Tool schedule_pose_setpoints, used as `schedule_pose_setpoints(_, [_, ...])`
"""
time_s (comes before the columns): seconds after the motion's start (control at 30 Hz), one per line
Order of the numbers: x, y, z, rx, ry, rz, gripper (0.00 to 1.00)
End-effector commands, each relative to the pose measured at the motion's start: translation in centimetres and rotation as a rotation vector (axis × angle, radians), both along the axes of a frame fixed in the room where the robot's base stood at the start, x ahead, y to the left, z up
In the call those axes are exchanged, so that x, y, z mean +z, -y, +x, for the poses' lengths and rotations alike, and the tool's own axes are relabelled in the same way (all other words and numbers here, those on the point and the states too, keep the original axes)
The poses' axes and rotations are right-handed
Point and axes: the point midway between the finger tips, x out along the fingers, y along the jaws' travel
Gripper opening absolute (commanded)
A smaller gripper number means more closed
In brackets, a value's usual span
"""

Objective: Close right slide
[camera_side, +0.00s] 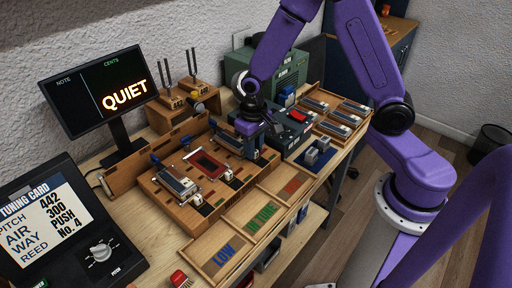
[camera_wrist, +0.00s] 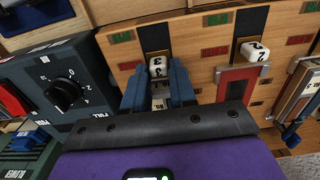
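A wooden slide board (camera_side: 160,204) holds slides in a row; it also shows in the wrist view (camera_wrist: 215,70). The right slide, under my gripper in the side view, is largely hidden there. In the wrist view its white block marked 3 (camera_wrist: 157,66) sits at the end of a dark slot. My gripper (camera_wrist: 160,88) has its blue fingers on either side of this block, with a narrow gap between them. I cannot tell whether they press on it. In the side view my gripper (camera_side: 262,126) is low over the board's right end.
A red-framed middle slide (camera_side: 207,164) with a white block marked 2 (camera_wrist: 254,52) and a left slide (camera_side: 176,182) lie alongside. A dark box with a knob (camera_wrist: 64,93) stands close beside the board. The screen (camera_side: 100,90) reads QUIET. A tray marked LOW and IN TUNE (camera_side: 235,228) lies in front.

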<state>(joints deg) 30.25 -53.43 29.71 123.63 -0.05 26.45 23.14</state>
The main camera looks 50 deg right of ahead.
Motion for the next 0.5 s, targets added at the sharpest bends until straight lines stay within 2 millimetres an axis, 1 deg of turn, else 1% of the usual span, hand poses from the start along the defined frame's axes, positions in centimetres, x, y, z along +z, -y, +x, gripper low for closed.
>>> schedule_pose_setpoints(0.03, [0.06,0.00,0.18,-0.002,0.005,0.002,0.43])
schedule_pose_setpoints(0.07, [0.05,0.01,0.16,-0.002,0.004,0.002,0.47])
schedule_pose_setpoints(0.37, [0.10,0.02,-0.01,-0.002,-0.001,0.000,0.47])
schedule_pose_setpoints(0.5, [0.95,-0.01,0.01,-0.001,0.000,0.000,0.47])
